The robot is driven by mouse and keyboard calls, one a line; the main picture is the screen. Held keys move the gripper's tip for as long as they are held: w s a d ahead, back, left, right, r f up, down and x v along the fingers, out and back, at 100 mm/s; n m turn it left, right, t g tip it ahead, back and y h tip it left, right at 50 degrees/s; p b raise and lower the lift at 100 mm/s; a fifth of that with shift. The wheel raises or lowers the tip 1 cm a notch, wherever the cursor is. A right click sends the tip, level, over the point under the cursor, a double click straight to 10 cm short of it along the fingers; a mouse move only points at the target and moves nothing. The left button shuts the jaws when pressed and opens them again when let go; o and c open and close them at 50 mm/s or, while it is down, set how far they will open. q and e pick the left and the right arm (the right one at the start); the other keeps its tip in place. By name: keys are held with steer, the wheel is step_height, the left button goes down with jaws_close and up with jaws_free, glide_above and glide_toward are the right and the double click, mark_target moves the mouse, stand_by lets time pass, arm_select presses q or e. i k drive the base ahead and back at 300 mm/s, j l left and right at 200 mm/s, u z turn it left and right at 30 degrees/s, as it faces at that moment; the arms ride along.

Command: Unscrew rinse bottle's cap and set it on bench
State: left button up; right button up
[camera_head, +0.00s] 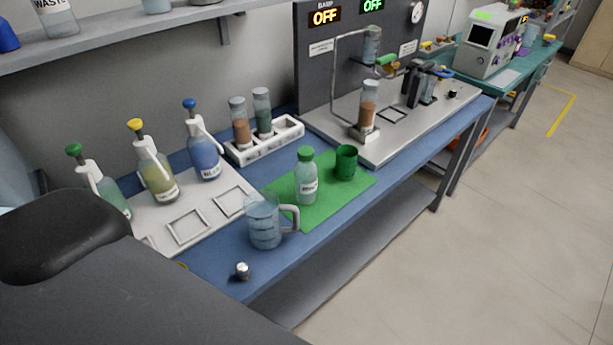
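The rinse bottle (306,184) stands upright on a green mat (330,207) on the blue bench (222,260). It is clear with a white label too small to read surely. Its green cap (305,153) sits on top of the bottle. Neither gripper shows in the head view, and nothing touches the bottle or cap. A dark rounded part at the lower left appears to be mine.
A green cup (346,162) stands right of the bottle. A clear jug (264,221) stands in front of it. A small metal knob (242,270) lies near the front edge. Pump bottles (203,150) and a vial rack (266,141) stand behind.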

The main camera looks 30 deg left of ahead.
mark_target(305, 172)
steer(key=i+l, duration=0.15)
steer(key=l, duration=0.15)
steer(key=i+l, duration=0.15)
steer(key=l, duration=0.2)
steer(key=i+l, duration=0.1)
steer(key=l, duration=0.2)
steer(key=i+l, duration=0.15)
steer(key=l, duration=0.2)
steer(key=u, duration=1.75)
